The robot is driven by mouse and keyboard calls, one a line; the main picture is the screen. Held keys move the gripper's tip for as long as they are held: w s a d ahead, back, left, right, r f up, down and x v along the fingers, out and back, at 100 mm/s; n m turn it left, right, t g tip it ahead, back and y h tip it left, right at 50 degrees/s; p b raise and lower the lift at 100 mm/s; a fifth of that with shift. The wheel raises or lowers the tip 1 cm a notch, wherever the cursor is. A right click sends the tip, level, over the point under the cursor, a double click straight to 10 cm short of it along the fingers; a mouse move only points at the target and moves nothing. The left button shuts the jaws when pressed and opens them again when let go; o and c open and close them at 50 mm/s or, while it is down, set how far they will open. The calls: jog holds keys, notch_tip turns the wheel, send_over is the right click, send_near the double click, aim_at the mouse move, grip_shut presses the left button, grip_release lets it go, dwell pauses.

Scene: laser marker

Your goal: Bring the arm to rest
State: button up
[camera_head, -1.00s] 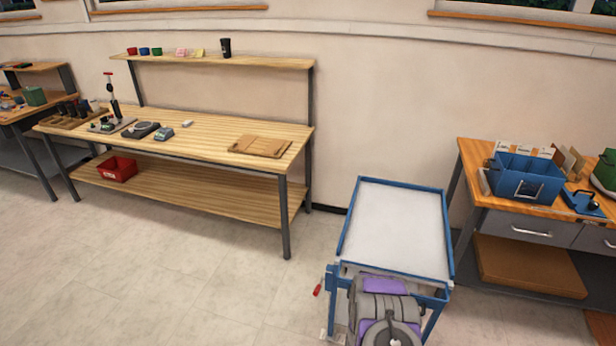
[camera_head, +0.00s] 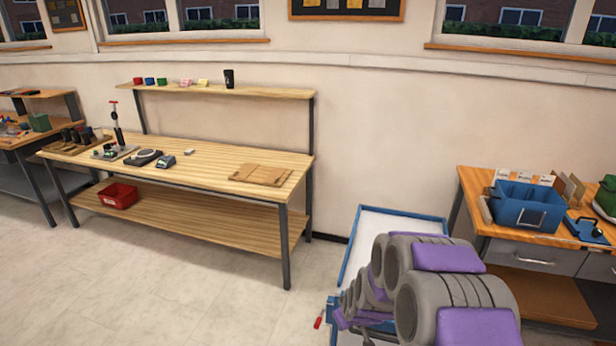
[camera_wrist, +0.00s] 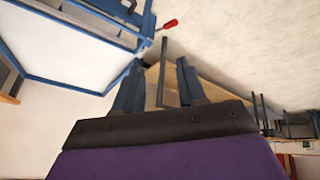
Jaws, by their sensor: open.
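My arm (camera_head: 420,285), grey with purple panels, is raised and folded at the lower right of the head view. It covers much of the blue-framed cart behind it. My gripper's fingers do not show in the head view. In the wrist view my gripper (camera_wrist: 160,88) has its two dark fingers spread apart with nothing between them. Beyond the fingers lie the floor and a dark table leg. The wrist picture is turned, with the cart (camera_wrist: 70,45) at upper left.
The cart (camera_head: 352,245) has a white top and a red handle (camera_head: 319,317). A wooden workbench (camera_head: 215,160) with small tools and a lower red bin (camera_head: 118,196) stands left. A desk with a blue box (camera_head: 527,205) stands right. The floor (camera_head: 150,285) at front left is clear.

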jog(key=s+d+r+m+g, duration=0.1)
jog(key=s+r+m+g, duration=0.1)
jog(key=s+r, duration=0.5)
jog(key=s+d+r+m+g, duration=0.1)
jog(key=s+r, duration=0.6)
jog(key=s, duration=1.3)
jog(key=s+d+r+m+g+h, duration=0.1)
jog(key=s+r+m+g, duration=0.2)
jog(key=s+r, duration=0.4)
jog(key=s+g, duration=0.1)
jog(key=s, duration=0.5)
jog(key=shift+s+d+g, duration=0.15)
jog(key=shift+s+g, duration=0.05)
jog(key=shift+g, duration=0.1)
